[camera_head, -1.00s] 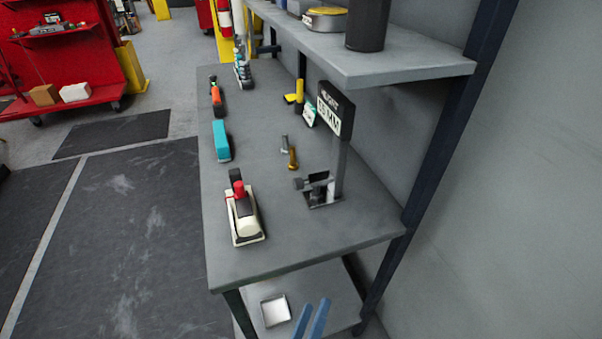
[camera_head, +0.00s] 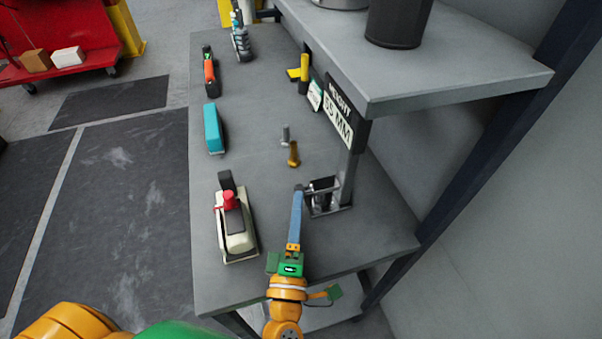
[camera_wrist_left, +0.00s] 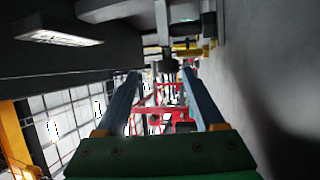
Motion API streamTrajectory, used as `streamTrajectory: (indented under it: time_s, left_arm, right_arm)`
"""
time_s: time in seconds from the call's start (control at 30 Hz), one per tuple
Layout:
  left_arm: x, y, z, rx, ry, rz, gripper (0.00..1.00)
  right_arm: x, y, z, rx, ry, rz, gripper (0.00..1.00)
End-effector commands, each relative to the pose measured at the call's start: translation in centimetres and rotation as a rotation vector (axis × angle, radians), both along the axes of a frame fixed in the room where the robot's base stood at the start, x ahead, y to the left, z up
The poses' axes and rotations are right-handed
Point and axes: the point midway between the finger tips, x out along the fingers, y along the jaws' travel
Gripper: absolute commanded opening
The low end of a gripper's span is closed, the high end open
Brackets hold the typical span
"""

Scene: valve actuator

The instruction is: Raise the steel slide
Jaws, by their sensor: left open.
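The gauge stand (camera_head: 346,180) stands near the table's right edge under a black sign reading "HEIGHT 55 MM". In the left wrist view the fingers (camera_wrist_left: 160,75) are apart, with a grey round knob-like part (camera_wrist_left: 163,67) between or just beyond the tips. I cannot tell whether they touch it. My right gripper is not in view.
A cream and red tool (camera_head: 236,225) stands left on the grey table (camera_head: 280,95). A teal block (camera_head: 213,130) and a brass piece (camera_head: 293,155) are farther back. A shelf (camera_head: 450,65) overhangs at right, close to the sign.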

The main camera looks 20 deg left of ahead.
Motion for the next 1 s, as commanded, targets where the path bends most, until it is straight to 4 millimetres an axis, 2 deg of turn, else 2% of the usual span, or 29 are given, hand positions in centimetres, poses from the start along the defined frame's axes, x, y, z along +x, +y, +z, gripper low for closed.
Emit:
streamTrajectory:
  time_s: [0.2,0.4,0.77,0.87,1.0]
  left_arm:
    - [4.3,0.8,0.2,0.000,-0.002,0.000,0.70]
    - [6.9,1.3,0.6,0.000,-0.001,-0.001,0.70]
    - [7.6,1.5,0.6,-0.001,0.001,0.000,0.70]
    - [7.6,1.5,0.6,-0.001,0.001,0.000,0.48]
    - [7.6,1.5,0.6,-0.001,0.001,0.000,0.11]
  right_arm:
    - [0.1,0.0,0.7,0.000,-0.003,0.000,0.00]
    - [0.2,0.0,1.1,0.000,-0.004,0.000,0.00]
    - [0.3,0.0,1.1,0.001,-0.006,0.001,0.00]
    - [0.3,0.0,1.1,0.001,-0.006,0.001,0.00]
    - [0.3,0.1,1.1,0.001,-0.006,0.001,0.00]
